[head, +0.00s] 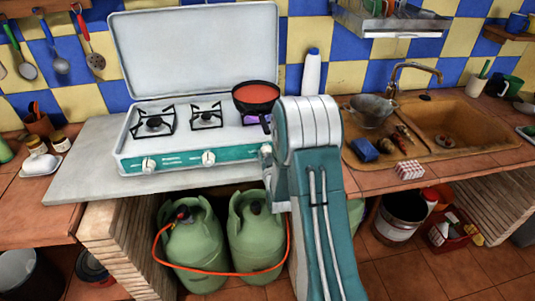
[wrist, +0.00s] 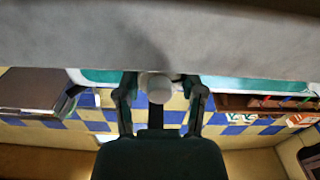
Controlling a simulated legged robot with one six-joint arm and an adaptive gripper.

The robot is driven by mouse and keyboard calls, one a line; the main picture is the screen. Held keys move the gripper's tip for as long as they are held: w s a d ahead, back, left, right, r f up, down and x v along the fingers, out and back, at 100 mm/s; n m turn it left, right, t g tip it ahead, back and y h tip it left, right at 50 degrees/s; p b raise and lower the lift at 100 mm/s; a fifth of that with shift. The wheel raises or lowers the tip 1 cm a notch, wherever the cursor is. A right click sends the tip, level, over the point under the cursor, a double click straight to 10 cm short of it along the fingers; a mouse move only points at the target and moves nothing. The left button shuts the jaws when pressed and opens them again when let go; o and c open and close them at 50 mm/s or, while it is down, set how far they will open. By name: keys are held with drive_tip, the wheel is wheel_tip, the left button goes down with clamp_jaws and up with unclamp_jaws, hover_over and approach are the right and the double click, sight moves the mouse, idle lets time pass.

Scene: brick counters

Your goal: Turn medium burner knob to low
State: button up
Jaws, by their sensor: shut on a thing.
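The stove (head: 190,160) is white with a teal front panel and a raised lid. Its left knob (head: 149,166) and middle knob (head: 208,158) are in plain sight in the head view. The right knob (head: 266,150) shows only partly beside my arm. A red-filled pan (head: 256,97) sits on the right burner, with a purple-blue glow under it. In the wrist view, my gripper (wrist: 158,92) is shut on a round white knob (wrist: 155,87), with one finger on each side. My arm hides the gripper in the head view. The knob's pointer mark cannot be read.
Two green gas bottles (head: 193,245) with an orange hose stand under the counter. A sink (head: 440,125) and a metal colander (head: 370,110) are to the right. A white bottle (head: 312,72) stands behind my arm. The grey slab (head: 85,160) left of the stove is clear.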

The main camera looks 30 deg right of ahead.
drive_tip(key=n, duration=0.5)
drive_tip(key=shift+a+n, duration=0.15)
drive_tip(key=shift+n, duration=0.15)
drive_tip(key=shift+f+n, duration=0.15)
drive_tip(key=shift+n, duration=1.95)
drive_tip(key=shift+a, duration=0.1)
drive_tip(key=o, duration=1.1)
drive_tip(key=shift+w, duration=0.1)
drive_tip(key=shift+o, duration=0.2)
drive_tip(key=v, duration=1.2)
